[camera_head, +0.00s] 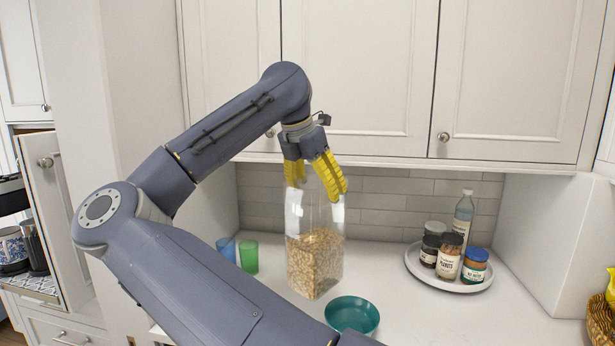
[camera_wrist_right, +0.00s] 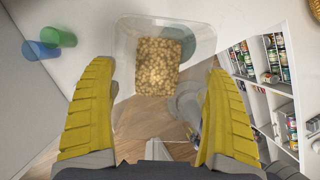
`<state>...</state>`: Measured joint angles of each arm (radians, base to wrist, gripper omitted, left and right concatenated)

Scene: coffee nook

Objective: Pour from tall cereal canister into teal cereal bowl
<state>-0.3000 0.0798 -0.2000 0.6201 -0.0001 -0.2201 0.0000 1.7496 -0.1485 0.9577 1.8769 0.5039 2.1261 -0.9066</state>
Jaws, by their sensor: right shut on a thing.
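The tall clear cereal canister (camera_head: 316,262), part-filled with tan cereal, is close to upright in the head view, behind and left of the bowl. My right gripper (camera_head: 322,190) comes down from above with its yellow fingers shut on the canister's upper part. In the right wrist view the cereal (camera_wrist_right: 157,66) shows inside the canister, beyond the fingers (camera_wrist_right: 160,112). The teal cereal bowl (camera_head: 352,316) sits on the counter, its front left edge partly covered by my arm. I cannot tell whether the canister's base touches the counter. My left gripper is out of view.
A blue cup (camera_head: 227,249) and a green cup (camera_head: 249,257) stand left of the canister. A round white tray (camera_head: 449,284) with jars and a bottle (camera_head: 463,215) stands at the right. Cabinets (camera_head: 360,80) hang above. The counter between bowl and tray is clear.

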